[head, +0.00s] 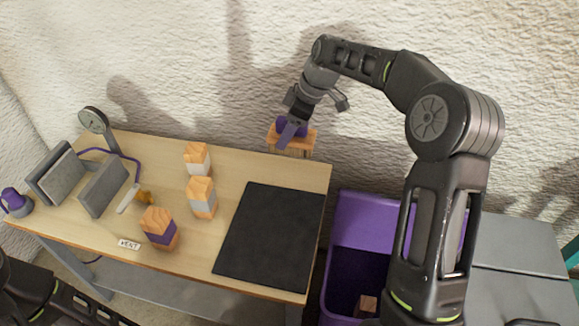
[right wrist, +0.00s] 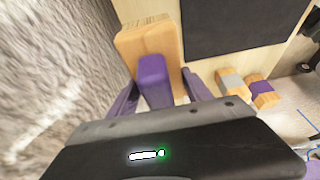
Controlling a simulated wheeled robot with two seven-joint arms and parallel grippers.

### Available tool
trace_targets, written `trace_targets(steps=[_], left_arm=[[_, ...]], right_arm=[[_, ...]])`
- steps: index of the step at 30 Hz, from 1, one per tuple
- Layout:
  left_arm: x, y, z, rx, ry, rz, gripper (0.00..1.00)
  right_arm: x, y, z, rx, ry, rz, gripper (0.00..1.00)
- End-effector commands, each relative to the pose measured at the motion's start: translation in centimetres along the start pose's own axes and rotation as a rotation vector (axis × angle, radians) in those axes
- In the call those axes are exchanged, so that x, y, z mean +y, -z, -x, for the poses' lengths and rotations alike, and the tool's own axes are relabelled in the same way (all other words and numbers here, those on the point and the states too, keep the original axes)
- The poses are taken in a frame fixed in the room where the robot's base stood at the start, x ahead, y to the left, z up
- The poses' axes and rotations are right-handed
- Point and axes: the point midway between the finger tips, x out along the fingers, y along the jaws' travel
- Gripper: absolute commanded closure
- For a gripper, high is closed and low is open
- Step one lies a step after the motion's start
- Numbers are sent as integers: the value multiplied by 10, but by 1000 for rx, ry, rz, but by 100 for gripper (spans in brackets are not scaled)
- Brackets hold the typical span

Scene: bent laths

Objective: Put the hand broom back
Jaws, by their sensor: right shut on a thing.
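My right gripper (head: 286,134) is at the back right corner of the workbench, pointing down, shut on a purple piece (right wrist: 153,80) that I take for the hand broom's grip. In the right wrist view this piece sits between the two fingers (right wrist: 160,96). The purple piece (head: 292,126) is at a small wooden stand (head: 306,141) behind the bench edge. A wooden block face (right wrist: 142,40) lies right against it in the wrist view. I cannot tell whether the piece rests on the wood, and no bristles show. My left gripper is out of view; only part of that arm shows.
The workbench (head: 265,166) carries a black mat (head: 270,235), several wooden blocks with painted bands (head: 202,197), grey upright plates (head: 104,187), a dial gauge (head: 94,121) and a "VENT" label (head: 129,244). A purple bin (head: 372,215) stands right of it. The rough wall is close behind my right gripper.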

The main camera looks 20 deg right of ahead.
Motion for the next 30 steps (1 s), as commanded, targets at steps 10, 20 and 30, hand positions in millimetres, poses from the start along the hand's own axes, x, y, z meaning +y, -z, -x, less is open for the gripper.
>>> trace_targets(steps=[10, 20, 30], left_arm=[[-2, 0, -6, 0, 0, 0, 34], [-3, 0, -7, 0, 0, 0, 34], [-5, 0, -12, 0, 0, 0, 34]], right_arm=[[0, -17, -40, 0, 1, -1, 86], [0, -19, -46, -1, 2, -1, 86], [0, -36, -86, 0, 1, -1, 86]])
